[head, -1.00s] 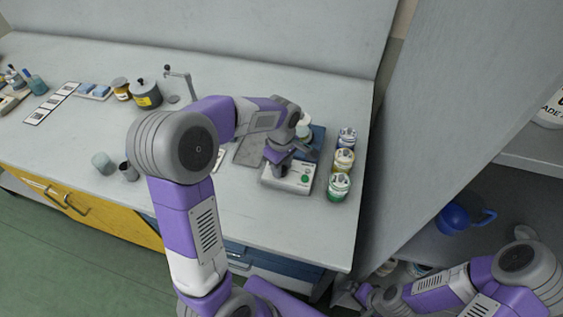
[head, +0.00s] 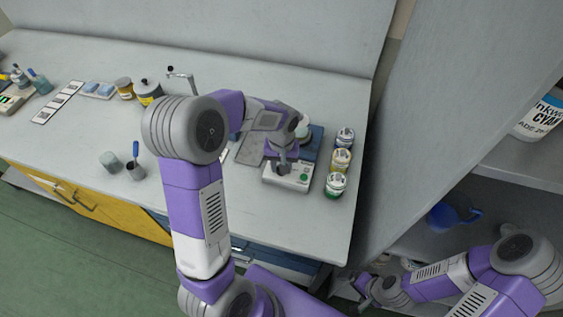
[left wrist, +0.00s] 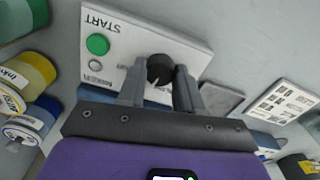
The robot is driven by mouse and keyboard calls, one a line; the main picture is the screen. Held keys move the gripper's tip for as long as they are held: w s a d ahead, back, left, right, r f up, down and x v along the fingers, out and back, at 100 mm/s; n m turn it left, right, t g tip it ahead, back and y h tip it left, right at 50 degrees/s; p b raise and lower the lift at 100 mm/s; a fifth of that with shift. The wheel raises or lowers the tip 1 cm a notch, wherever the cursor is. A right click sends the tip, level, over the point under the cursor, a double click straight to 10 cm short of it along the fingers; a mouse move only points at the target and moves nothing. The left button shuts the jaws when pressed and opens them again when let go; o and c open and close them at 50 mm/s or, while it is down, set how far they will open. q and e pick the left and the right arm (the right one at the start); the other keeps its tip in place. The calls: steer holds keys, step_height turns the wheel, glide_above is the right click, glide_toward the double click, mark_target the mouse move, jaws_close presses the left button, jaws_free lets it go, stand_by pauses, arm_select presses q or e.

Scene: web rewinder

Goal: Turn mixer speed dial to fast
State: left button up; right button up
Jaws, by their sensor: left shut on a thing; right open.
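The mixer (head: 287,185) is a white-topped box near the right end of the bench. In the left wrist view, its panel (left wrist: 125,40) carries a green START button (left wrist: 97,45), a small grey round light and a black speed dial (left wrist: 159,69). My left gripper (head: 281,168) is over the panel, and in the left wrist view its fingers (left wrist: 160,82) are shut on the dial from both sides. The dial's pointer and part of its lettering are hidden. My right gripper (head: 364,291) is open and empty at the lower right, away from the mixer.
Several ink jars (head: 341,160) stand in a row just right of the mixer. A grey pad (head: 250,150) lies to its left. A shelf unit (head: 520,160) is at the right.

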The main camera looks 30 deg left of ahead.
arm_select(q)
steer(key=m+p, duration=0.2)
steer(key=m, duration=0.3)
steer(key=shift+r+m, duration=0.1)
steer(key=shift+m, duration=0.2)
steer(key=m+p, duration=0.2)
steer(key=m, duration=0.3)
steer(key=shift+m, duration=0.4)
steer(key=o, duration=1)
steer(key=shift+o, duration=0.2)
step_height(320, 180, up, 8)
steer(key=shift+f+p, duration=0.25)
steer(key=shift+p, duration=0.7)
